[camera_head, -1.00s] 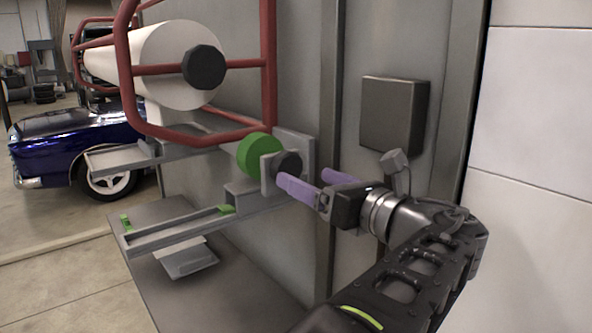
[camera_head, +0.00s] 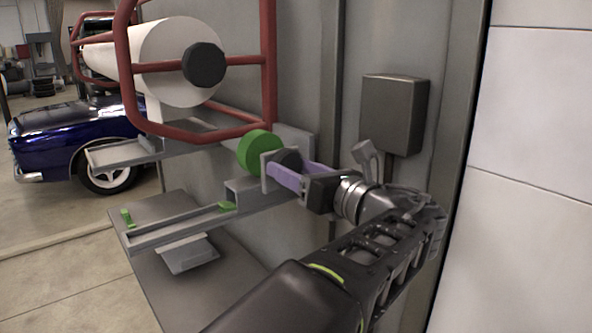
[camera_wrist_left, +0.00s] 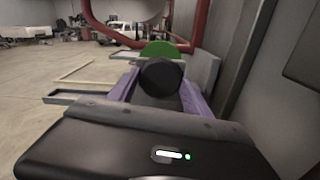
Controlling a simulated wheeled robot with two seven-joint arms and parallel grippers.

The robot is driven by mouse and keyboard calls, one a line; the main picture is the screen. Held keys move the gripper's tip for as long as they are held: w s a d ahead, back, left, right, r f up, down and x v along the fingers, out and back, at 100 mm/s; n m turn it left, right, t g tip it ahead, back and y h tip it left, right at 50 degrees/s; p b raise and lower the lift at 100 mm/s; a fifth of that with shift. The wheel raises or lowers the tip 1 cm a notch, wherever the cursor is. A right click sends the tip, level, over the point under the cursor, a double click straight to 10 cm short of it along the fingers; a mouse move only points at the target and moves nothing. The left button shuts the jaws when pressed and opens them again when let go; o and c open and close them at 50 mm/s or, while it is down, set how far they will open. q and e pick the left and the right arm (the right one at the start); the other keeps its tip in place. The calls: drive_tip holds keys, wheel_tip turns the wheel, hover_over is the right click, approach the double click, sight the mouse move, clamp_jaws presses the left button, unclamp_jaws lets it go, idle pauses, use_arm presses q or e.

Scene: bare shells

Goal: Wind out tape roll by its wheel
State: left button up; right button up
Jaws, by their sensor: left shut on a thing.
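The green tape roll (camera_head: 257,151) sits on a grey bracket on the wall-side machine. Its dark round wheel (camera_head: 287,157) is in front of it, on the gripper's side. In the left wrist view the wheel (camera_wrist_left: 160,76) is between my purple fingers, with the green roll (camera_wrist_left: 157,49) just beyond. My left gripper (camera_head: 284,170) is shut on the wheel, a finger on each side. The near finger hides part of the wheel in the head view. My right gripper is not in view.
A grey rail (camera_head: 180,228) with green blocks runs below the roll. A red tube frame (camera_head: 270,75) surrounds a large white roll (camera_head: 165,68) above. A grey box (camera_head: 393,113) is on the wall above my arm. A blue car (camera_head: 75,147) stands behind left.

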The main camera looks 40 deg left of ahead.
use_arm(q)
drive_tip(key=c, duration=0.7)
